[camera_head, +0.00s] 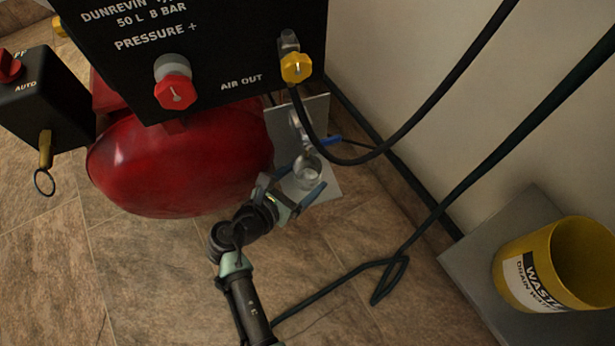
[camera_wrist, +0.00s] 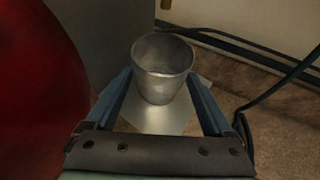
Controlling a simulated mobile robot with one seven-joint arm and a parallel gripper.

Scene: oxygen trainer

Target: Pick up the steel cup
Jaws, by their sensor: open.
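The steel cup (camera_wrist: 163,72) stands upright, its open rim showing, on a pale metal plate (camera_wrist: 152,120) in the wrist view. In the head view the cup (camera_head: 307,173) is small, below a valve under the compressor's front. My gripper (camera_head: 301,187) reaches it from the lower left. In the wrist view my gripper (camera_wrist: 160,93) is open, with one blue finger on each side of the cup. I cannot tell whether either finger touches it. The cup's lower part is partly hidden in the head view.
A red tank (camera_head: 180,170) with a black panel (camera_head: 215,50) stands left of the cup. A black hose (camera_head: 395,135) loops down near the valve (camera_head: 305,145). A yellow waste bucket (camera_head: 545,265) stands on a grey slab at right. The tiled floor in front is mostly clear.

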